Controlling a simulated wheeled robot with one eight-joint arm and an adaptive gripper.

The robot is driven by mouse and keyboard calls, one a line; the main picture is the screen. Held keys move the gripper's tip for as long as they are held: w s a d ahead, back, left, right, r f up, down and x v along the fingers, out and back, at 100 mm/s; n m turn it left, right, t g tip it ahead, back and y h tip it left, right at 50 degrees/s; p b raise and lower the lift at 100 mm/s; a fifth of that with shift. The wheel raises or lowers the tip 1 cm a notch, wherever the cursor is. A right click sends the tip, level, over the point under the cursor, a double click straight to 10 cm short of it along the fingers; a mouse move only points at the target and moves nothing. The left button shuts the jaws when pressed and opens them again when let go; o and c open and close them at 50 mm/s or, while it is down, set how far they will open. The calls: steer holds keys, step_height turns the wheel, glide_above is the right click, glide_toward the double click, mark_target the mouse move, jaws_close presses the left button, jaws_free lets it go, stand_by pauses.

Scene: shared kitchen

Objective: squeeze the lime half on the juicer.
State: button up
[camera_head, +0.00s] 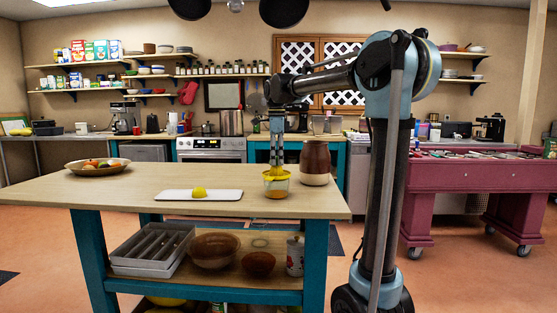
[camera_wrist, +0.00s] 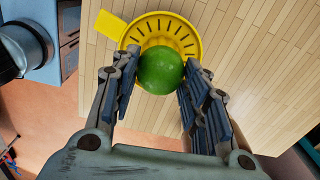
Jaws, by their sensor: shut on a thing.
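The juicer (camera_head: 277,186) stands on the wooden island near its right end, with a yellow top over a clear cup. In the wrist view its yellow slotted top (camera_wrist: 128,36) and side tab show beyond the fingers. My gripper (camera_head: 276,171) points straight down over the juicer. In the wrist view my gripper (camera_wrist: 160,80) is shut on the green lime half (camera_wrist: 161,69), one finger on each side. The lime half's rounded peel faces the camera and covers the juicer's middle. Its cut face is hidden, and I cannot tell whether it presses on the cone.
A white cutting board (camera_head: 226,195) with a yellow lemon piece (camera_head: 199,191) lies left of the juicer. A brown jar (camera_head: 315,163) stands close on the right. A fruit bowl (camera_head: 97,167) is at the far left.

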steer(key=shift+f, duration=0.5)
steer(key=n, duration=0.6)
stand_by(0.4)
steer(key=m, duration=0.6)
stand_by(0.4)
steer(key=m, duration=0.6)
stand_by(0.4)
steer(key=n, duration=0.6)
stand_by(0.3)
